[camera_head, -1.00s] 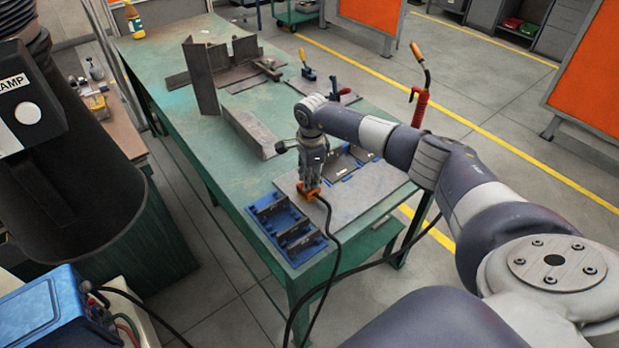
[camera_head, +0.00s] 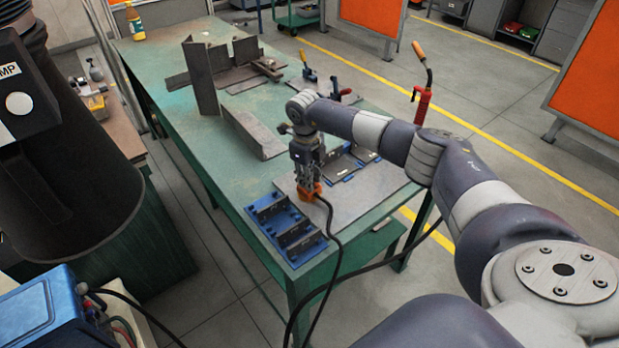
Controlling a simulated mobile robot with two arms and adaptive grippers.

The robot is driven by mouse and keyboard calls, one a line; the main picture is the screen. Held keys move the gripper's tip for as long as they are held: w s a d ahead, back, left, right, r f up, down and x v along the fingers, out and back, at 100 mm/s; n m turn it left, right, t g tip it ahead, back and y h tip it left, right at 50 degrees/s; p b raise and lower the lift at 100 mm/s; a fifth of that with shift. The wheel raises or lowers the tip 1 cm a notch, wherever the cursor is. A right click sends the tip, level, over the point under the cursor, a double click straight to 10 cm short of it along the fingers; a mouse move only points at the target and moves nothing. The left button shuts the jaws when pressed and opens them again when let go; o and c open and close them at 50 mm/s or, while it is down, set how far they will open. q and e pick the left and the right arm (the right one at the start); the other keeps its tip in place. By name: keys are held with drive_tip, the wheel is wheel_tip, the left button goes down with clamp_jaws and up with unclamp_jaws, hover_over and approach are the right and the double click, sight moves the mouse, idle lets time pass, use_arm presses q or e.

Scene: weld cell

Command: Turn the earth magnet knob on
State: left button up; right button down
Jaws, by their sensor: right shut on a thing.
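The orange earth magnet (camera_head: 318,196) stands on a grey metal plate (camera_head: 345,200) at the near end of the green table. A black cable runs from it down over the table's front edge. My right gripper (camera_head: 308,186) points down from above and is shut on the top of the magnet, where the knob is. The fingers cover the knob, so its setting cannot be read. My left gripper is not in view.
A blue fixture (camera_head: 285,228) with dark slots lies just left of the plate. Dark steel pieces (camera_head: 252,133) lie further back on the green table (camera_head: 180,95). A blue machine (camera_head: 40,315) is at lower left.

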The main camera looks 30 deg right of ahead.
drive_tip(key=m, duration=0.4)
drive_tip(key=shift+m, duration=0.4)
drive_tip(key=shift+w, duration=0.1)
idle(0.3)
drive_tip(key=c, duration=1.3)
unclamp_jaws()
drive_tip(key=shift+c, duration=0.2)
wheel_tip(320, 180, up, 12)
drive_tip(key=a, duration=0.1)
